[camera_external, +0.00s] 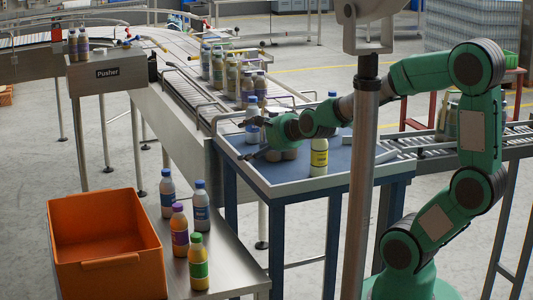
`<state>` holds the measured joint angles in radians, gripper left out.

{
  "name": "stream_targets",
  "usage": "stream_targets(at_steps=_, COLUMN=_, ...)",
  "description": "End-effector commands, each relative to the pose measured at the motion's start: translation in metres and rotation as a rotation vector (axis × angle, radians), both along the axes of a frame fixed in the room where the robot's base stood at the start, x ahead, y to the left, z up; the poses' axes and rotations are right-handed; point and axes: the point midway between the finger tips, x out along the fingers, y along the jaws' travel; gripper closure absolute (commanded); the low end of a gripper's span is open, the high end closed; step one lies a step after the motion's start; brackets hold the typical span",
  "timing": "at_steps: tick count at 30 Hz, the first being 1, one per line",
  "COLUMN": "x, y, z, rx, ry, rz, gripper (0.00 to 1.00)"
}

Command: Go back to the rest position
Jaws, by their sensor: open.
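My gripper (256,140) is at the end of my green arm, which reaches left from its base at the lower right. It is over the left part of the blue-topped table (290,177). The gripper is small and dark here, and its fingers point left. It is open. Several bottles stand close to it on the table: a yellow one (319,160) to its right and a blue-capped one (252,117) just behind it. Others are partly hidden behind the wrist. I cannot tell whether the fingers touch a bottle.
An orange crate (148,262) stands at the lower left on a metal table (222,252), with several bottles beside it. A conveyor (185,92) carrying bottles runs from the back to the blue table. A grey post (361,190) stands in front of my arm. The box marked "Pusher" (108,74) is at upper left.

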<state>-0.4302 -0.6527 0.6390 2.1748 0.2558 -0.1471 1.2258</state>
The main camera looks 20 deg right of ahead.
Motion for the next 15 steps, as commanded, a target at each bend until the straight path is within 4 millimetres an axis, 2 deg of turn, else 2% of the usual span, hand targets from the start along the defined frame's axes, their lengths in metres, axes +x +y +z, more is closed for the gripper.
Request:
stream_targets(at_steps=1, x=-0.007, y=-0.018, z=0.004, rx=-0.076, ry=0.003, rz=0.022, gripper=0.23)
stream_targets(at_steps=8, x=-0.057, y=-0.092, z=0.006, rx=-0.467, ry=0.056, rz=0.187, gripper=0.23)
stream_targets(at_steps=15, x=-0.133, y=-0.167, z=0.002, rx=-0.828, ry=0.153, rz=0.403, gripper=0.23)
